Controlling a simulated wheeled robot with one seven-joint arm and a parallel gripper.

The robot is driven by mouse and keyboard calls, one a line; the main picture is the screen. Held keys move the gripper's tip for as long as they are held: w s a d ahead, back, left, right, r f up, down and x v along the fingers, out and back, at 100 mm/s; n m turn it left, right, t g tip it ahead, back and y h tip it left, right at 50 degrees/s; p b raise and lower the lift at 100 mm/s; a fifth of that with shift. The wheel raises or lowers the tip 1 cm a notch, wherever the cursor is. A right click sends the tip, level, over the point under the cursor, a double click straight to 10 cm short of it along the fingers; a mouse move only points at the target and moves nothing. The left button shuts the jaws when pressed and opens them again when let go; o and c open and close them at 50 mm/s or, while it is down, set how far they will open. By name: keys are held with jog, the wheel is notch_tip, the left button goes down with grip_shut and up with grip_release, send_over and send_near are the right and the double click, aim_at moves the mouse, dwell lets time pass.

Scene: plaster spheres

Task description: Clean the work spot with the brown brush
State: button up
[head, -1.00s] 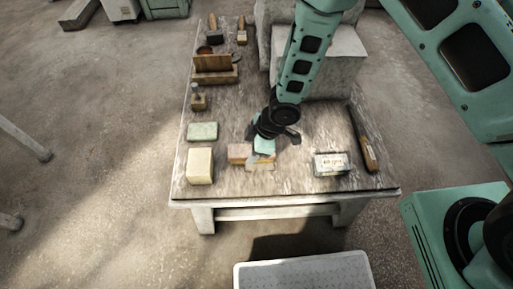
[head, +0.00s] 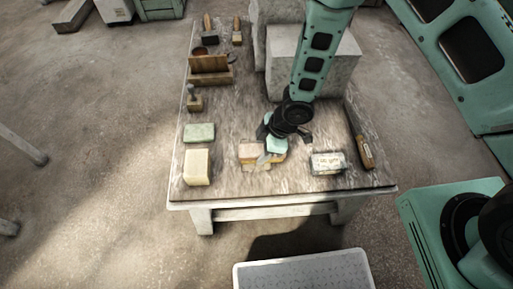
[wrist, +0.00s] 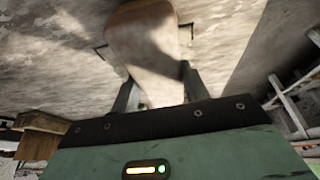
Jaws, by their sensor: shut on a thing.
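The brown brush (head: 249,150) is a tan-brown block near the front middle of the table. My gripper (head: 275,148) is above it, pointing down, and is shut on it. In the wrist view the brush (wrist: 145,38) shows as a brownish, round-ended block between the two fingers (wrist: 158,98). A pale, irregular patch (head: 263,166), seemingly the work spot, lies at the brush's front edge. The gripper and brush hide part of it. I cannot tell whether the brush touches the tabletop.
On the table (head: 225,110), a green block (head: 199,132) and a cream block (head: 197,167) lie left. A labelled block (head: 327,163) and a long wooden-handled tool (head: 362,145) lie right. A wooden holder (head: 212,72) and large stone blocks (head: 310,60) stand behind.

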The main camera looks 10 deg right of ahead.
aim_at(248, 150)
jog(key=shift+d, duration=0.2)
jog(key=shift+a, duration=0.15)
jog(key=shift+w+a, duration=0.1)
jog(key=shift+a, duration=2)
jog(key=shift+d+r+p, duration=0.7)
jog(key=shift+d+r, duration=0.05)
jog(key=shift+d, duration=0.35)
